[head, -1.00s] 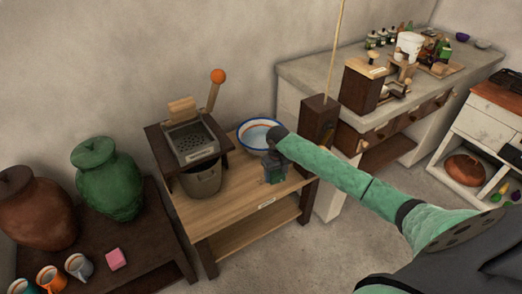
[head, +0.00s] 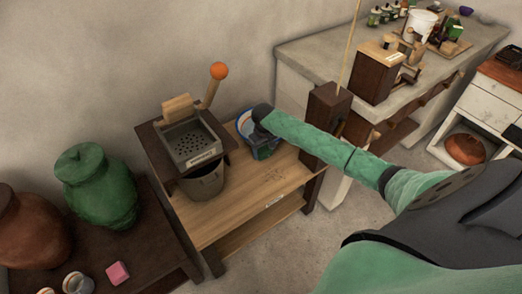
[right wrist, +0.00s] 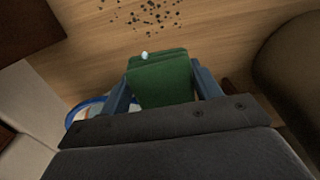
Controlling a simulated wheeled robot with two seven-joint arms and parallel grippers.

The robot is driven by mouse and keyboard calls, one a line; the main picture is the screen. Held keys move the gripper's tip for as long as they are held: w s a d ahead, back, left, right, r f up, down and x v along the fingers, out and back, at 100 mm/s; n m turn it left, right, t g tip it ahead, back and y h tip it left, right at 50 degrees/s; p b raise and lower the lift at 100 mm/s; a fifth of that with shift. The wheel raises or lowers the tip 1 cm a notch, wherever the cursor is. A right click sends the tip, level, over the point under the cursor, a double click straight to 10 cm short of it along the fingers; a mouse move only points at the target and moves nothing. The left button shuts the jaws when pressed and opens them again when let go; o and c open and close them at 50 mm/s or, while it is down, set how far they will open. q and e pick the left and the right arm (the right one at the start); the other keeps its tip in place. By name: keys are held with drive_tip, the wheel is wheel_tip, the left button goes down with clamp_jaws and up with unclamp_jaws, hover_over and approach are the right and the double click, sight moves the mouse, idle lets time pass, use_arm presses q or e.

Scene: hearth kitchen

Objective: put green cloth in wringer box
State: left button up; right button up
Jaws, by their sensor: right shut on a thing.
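My right gripper (head: 264,150) is over the wooden stand, right of the wringer box and in front of the bowl. In the right wrist view it is shut on a folded green cloth (right wrist: 163,85), held between its two blue-grey fingers. In the head view the cloth is hidden or too small to make out. The wringer box (head: 192,146) is a grey metal box with a perforated floor and a label on its front. It sits in a dark wooden frame and looks empty. My left gripper is not in view.
A lever with an orange knob (head: 219,70) rises behind the box. A bucket (head: 202,182) stands beneath it. A blue-rimmed bowl (head: 243,121) is partly hidden by my gripper. Dark specks (right wrist: 145,12) mark the stand's top. A wooden post (head: 323,115) stands to the right.

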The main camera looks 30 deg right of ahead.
hover_over(263, 166)
wheel_tip(263, 166, down, 4)
drive_tip(key=shift+w+f, duration=0.1)
drive_tip(key=shift+w, duration=0.05)
drive_tip(key=shift+f+p, duration=0.35)
drive_tip(key=shift+f, duration=1.4)
drive_tip(key=o, duration=1)
drive_tip(key=shift+f, duration=0.1)
